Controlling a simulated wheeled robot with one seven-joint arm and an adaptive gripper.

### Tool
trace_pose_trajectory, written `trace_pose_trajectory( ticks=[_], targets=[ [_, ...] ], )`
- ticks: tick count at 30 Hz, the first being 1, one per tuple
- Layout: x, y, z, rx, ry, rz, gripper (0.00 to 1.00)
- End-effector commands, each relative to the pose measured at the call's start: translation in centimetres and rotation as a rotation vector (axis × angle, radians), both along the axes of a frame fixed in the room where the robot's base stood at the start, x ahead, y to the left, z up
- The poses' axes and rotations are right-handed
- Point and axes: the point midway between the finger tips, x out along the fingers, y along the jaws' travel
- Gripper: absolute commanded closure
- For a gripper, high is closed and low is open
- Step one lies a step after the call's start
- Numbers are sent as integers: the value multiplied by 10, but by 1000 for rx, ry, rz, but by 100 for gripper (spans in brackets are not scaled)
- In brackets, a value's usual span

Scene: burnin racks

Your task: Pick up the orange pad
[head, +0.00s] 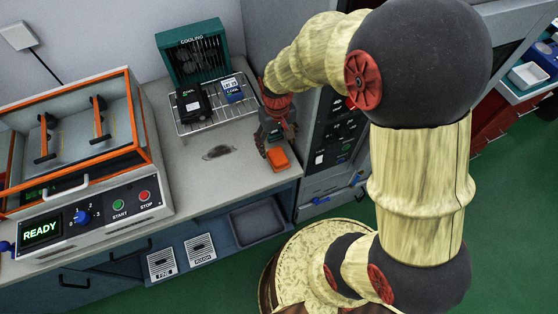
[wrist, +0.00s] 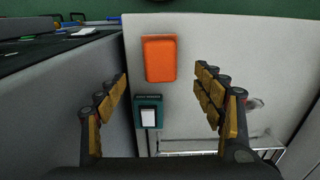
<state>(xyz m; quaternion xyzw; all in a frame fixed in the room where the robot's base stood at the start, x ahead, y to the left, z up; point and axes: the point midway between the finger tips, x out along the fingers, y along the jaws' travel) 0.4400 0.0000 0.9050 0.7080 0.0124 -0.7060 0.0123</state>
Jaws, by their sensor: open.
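The orange pad (head: 278,159) lies flat on the grey counter near its front right edge in the head view. It shows as an orange rounded rectangle in the wrist view (wrist: 160,59), ahead of and between the finger lines. My gripper (head: 270,140) is just above the counter beside the pad in the head view, pointing down. A small teal item with a white face (wrist: 148,113) lies below the pad in the wrist view.
A wire rack (head: 215,113) holding a black device (head: 192,104) and a blue COOL device (head: 232,91) stands before the teal COOLING unit (head: 193,52). The READY machine (head: 85,215) is on the left. A dark cabinet (head: 345,120) borders the counter's right side.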

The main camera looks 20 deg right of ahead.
Motion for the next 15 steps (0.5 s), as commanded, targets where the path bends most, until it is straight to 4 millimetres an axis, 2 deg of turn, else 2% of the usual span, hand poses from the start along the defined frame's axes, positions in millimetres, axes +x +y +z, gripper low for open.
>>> trace_pose_trajectory(
  ticks=[3,10,15],
  targets=[
    [-1,0,-16,0,3,1,32],
    [-3,0,-34,0,2,0,32],
    [-7,1,-60,0,4,0,32]
  ],
)
